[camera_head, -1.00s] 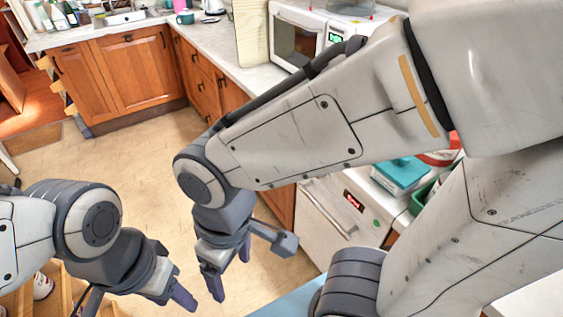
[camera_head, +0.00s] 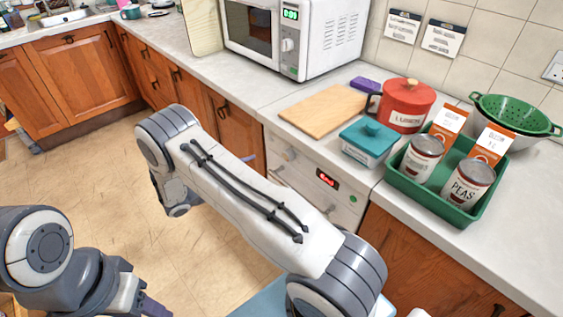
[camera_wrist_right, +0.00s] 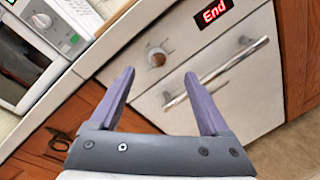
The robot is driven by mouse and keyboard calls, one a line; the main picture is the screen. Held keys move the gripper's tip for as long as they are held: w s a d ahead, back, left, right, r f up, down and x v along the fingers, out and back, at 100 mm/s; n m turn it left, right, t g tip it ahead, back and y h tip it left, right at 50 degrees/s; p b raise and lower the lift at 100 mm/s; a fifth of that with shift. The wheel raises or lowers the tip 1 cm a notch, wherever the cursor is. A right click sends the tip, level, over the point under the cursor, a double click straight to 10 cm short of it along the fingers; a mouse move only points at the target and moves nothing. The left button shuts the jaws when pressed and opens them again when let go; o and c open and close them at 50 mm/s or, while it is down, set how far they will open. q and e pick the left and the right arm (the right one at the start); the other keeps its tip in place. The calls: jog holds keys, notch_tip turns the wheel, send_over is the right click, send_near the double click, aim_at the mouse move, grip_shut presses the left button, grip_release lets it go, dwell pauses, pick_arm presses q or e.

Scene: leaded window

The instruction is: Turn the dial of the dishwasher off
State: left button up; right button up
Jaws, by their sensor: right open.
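The dishwasher (camera_head: 340,206) is a white front under the counter with a red lit display (camera_head: 327,178). In the right wrist view the display reads "End" (camera_wrist_right: 213,13). Its round dial (camera_head: 290,154) is left of the display; in the right wrist view the dial (camera_wrist_right: 157,57) appears ahead, between the fingertips. My right gripper (camera_wrist_right: 160,73) is open and empty, facing the panel; contact with the dial is not visible. In the head view only a purple finger of it (camera_head: 248,158) shows past my arm. My left gripper (camera_head: 150,306) is low at left, partly cut off.
The dishwasher's bar handle (camera_wrist_right: 215,75) runs below the dial. On the counter are a microwave (camera_head: 293,35), a cutting board (camera_head: 322,112), a red pot (camera_head: 405,103), a teal box (camera_head: 369,142) and a green tray (camera_head: 437,202) with cans. The floor at left is clear.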

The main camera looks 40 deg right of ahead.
aim_at(285, 157)
jog(key=shift+n+t+h, duration=0.4)
jog(key=shift+h, duration=0.2)
jog(key=d+f, duration=0.1)
jog(key=d, duration=0.3)
jog(key=d+f+p, duration=0.1)
jog(key=d, duration=0.3)
jog(key=w+d+p, duration=0.1)
jog(key=d, duration=0.3)
jog(key=shift+d+f, duration=0.15)
jog(key=shift+f, duration=0.25)
jog(key=shift+c, duration=0.3)
grip_shut()
